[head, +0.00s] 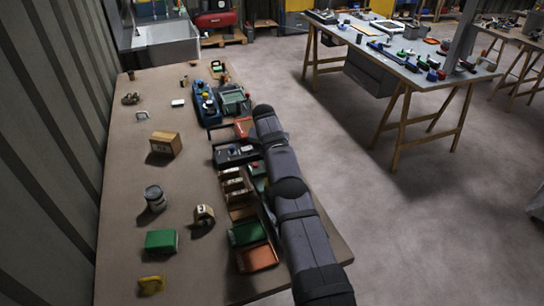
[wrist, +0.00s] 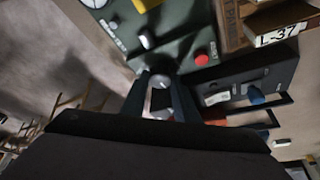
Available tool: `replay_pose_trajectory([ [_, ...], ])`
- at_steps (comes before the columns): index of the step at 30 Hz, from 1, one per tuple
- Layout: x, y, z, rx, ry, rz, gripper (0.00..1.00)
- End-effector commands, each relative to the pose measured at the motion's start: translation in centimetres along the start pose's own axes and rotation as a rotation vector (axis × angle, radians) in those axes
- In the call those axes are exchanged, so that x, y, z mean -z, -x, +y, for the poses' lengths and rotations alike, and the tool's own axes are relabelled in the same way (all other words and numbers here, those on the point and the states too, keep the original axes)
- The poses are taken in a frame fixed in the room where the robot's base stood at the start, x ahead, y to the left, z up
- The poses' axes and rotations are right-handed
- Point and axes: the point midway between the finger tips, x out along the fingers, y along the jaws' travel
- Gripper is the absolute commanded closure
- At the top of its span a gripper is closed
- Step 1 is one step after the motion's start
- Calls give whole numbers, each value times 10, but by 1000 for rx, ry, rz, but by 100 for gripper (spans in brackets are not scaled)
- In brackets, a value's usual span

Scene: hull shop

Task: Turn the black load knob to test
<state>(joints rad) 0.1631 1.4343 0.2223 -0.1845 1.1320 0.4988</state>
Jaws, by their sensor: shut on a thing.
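The dark green panel (wrist: 178,48) fills the top middle of the wrist view. It carries a gauge, a pale toggle (wrist: 147,40) and a red button (wrist: 201,60). My gripper (wrist: 160,84) is at the panel's near edge, its two dark fingers closed on the load knob. Only a small round greyish part of the knob (wrist: 160,80) shows between the fingers, so its black colour and pointer setting cannot be read. In the head view, my arm hides my gripper and most of the panel.
A black box (wrist: 238,82) with a blue knob stands right of the panel, beside a brown bin (wrist: 272,38) labelled L-37. In the head view, green (head: 246,234) and orange (head: 257,259) bins line the bench edge. The bench's left side (head: 120,190) has free room between scattered items.

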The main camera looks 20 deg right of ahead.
Motion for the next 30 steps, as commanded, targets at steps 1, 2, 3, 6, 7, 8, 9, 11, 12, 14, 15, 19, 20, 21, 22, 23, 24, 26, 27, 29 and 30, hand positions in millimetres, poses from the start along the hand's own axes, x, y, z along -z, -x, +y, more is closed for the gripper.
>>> replay_pose_trajectory([
  [1, -1, 0, 0, -1, 1, -2, 95],
  [2, -1, 0, 0, -1, 1, -3, 95],
  [3, -1, 0, 0, -1, 1, -3, 68],
  [6, -1, 0, 0, -1, 1, -3, 54],
  [7, -1, 0, 0, -1, 1, -3, 54],
  [8, -1, 0, 0, -1, 1, -3, 54],
  [9, -1, 0, 0, -1, 1, -3, 54],
  [11, -1, 0, 0, -1, 1, -3, 54],
  [12, -1, 0, 0, -1, 1, -3, 54],
  [14, -1, 0, 0, 0, 1, -2, 54],
  [15, 0, 0, 0, 0, 1, -2, 54],
  [19, -1, 0, 0, 0, 1, -1, 54],
  [20, -1, 0, 0, 0, 1, -1, 54],
  [21, -1, 0, 0, 0, 1, -1, 54],
  [22, -1, 1, 0, 0, 1, 0, 54],
  [23, -1, 1, 0, 0, 1, -1, 54],
  [24, -1, 2, 0, 0, 1, -1, 54],
  [26, 0, 4, -1, 1, 1, 1, 54],
  [27, 0, 5, -1, 1, 1, 1, 54],
  [29, -1, 7, -1, 1, 1, 1, 54],
  [30, -1, 9, -1, 1, 0, 1, 54],
])
